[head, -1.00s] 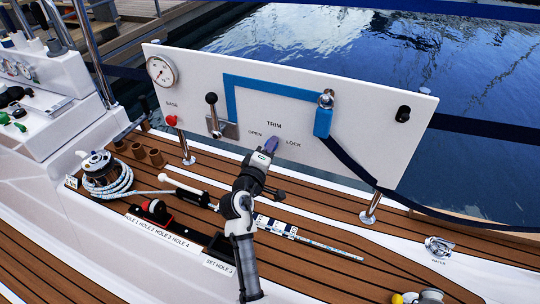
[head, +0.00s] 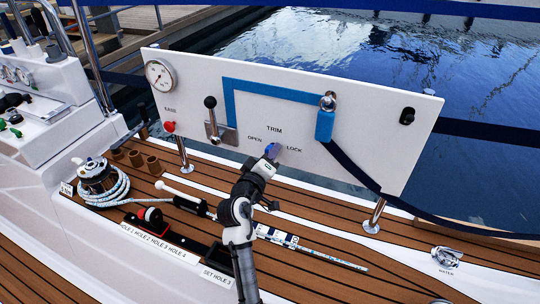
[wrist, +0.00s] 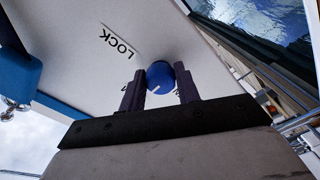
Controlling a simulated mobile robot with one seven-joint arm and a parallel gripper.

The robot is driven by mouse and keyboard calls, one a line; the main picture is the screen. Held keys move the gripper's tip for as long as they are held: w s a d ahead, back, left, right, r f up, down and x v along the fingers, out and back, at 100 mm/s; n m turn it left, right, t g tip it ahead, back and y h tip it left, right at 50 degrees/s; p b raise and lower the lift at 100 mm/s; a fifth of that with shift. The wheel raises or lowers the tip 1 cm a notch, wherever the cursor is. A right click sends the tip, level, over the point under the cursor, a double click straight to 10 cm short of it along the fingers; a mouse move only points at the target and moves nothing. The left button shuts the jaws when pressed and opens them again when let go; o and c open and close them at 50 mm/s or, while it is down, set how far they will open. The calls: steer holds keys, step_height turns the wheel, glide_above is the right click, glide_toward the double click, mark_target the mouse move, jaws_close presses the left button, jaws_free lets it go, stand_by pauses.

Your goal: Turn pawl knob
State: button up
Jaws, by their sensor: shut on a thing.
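The pawl knob is a round blue knob (head: 272,150) on the white panel (head: 385,160), below the word TRIM and between the OPEN and LOCK labels. In the wrist view the blue knob (wrist: 159,76) sits between the two dark fingers of my gripper (wrist: 160,92), with a short white pointer mark on its face. My gripper (head: 271,157) is shut on the knob, seen from behind in the head view. The LOCK label (wrist: 117,42) shows beside it in the wrist view. The OPEN label is not readable there.
A rope-wrapped winch (head: 98,180) and a striped rod (head: 290,240) are on the deck. Water lies behind.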

steer(key=shift+r, duration=0.1)
steer(key=o, duration=1)
steer(key=b+v, duration=0.1)
steer(key=v, duration=1.2)
steer(key=shift+s+a+b, duration=0.15)
steer(key=shift+s+b, duration=0.2)
steer(key=shift+b, duration=0.05)
